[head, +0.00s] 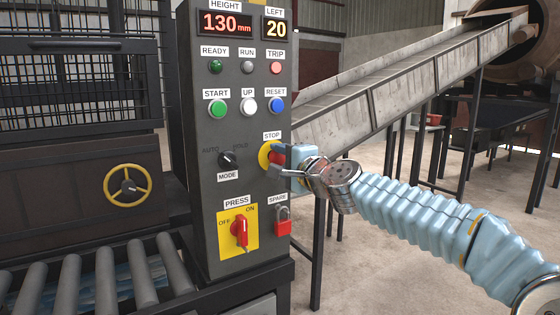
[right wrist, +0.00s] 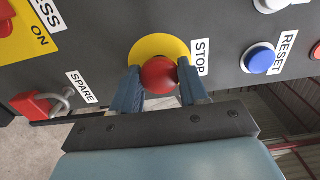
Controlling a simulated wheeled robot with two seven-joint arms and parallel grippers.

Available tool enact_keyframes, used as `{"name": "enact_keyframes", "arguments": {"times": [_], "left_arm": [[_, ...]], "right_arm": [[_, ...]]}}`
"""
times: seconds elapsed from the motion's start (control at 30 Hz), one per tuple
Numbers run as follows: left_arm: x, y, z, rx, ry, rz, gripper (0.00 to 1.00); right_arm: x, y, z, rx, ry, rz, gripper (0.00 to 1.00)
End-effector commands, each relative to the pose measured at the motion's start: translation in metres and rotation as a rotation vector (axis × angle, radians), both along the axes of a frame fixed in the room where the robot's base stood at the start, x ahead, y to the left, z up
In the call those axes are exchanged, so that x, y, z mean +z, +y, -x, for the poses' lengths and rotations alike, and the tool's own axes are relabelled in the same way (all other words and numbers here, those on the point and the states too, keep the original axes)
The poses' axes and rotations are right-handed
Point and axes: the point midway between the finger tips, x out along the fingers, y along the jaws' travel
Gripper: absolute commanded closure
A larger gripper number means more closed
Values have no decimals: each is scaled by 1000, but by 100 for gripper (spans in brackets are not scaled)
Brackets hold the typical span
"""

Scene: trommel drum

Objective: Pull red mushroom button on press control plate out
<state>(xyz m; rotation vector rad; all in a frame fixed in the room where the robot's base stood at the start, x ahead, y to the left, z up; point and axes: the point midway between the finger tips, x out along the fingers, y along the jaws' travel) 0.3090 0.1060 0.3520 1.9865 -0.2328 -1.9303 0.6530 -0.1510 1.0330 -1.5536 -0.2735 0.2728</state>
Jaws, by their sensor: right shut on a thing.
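The red mushroom button (right wrist: 159,76) sits on a yellow round backing under the STOP label on the dark press control plate (head: 240,122). In the head view the button (head: 276,155) is mostly hidden by my right gripper (head: 283,157). In the right wrist view the two blue fingers of my right gripper (right wrist: 160,88) are on either side of the button head and shut on it. I cannot tell how far the button stands out from the plate. My left gripper is not in view.
A blue RESET button (head: 277,105) is above STOP. A red padlock (head: 283,222) and a red PRESS switch (head: 240,231) are below. A conveyor (head: 400,95) runs behind my right arm. Rollers (head: 100,280) and a yellow handwheel (head: 128,185) are left of the plate.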

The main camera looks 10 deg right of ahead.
Motion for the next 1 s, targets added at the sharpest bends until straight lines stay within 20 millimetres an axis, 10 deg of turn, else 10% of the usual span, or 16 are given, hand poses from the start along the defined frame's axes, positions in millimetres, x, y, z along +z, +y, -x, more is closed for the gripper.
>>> {"name": "enact_keyframes", "arguments": {"times": [0.93, 0.97, 1.0], "left_arm": [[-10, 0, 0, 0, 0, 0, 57], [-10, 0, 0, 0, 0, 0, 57], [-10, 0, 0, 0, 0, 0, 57]], "right_arm": [[-2, -6, 14, 1, 4, 0, 83], [-3, -6, 14, 0, 5, 1, 52], [-2, -6, 14, 0, 4, 1, 46]]}}
